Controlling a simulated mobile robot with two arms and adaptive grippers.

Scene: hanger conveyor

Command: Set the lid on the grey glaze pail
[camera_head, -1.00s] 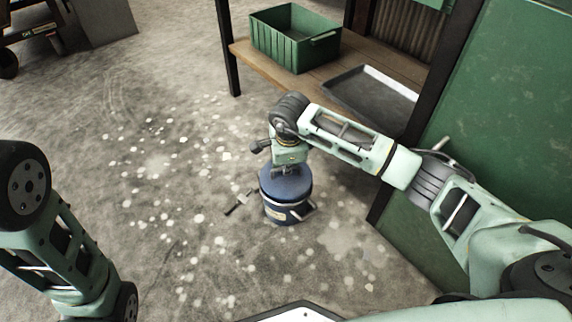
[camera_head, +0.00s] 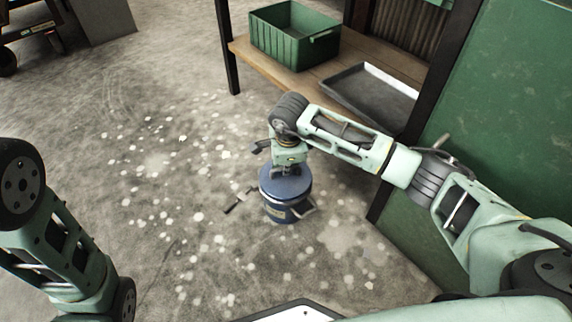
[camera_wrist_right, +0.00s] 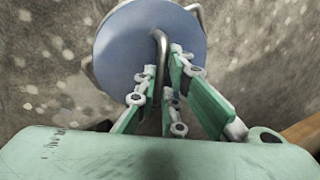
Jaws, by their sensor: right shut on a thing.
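The pail (camera_head: 287,213) stands upright on the floor near the middle of the head view. It looks blue-grey, with a label on its front and a side handle. The round blue lid (camera_head: 296,186) covers its mouth with no clear gap; whether it is fully seated I cannot tell. My right gripper (camera_head: 285,171) is above the lid and shut on its handle. In the right wrist view the gripper fingers (camera_wrist_right: 162,85) close around the bent metal handle (camera_wrist_right: 160,45) of the lid (camera_wrist_right: 127,45). My left gripper is out of view; only its arm shows.
A small dark tool (camera_head: 240,200) lies on the floor left of the pail. A low wooden shelf (camera_head: 265,66) behind holds a green crate (camera_head: 290,52) and a grey tray (camera_head: 370,98). A green panel (camera_head: 500,110) stands right.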

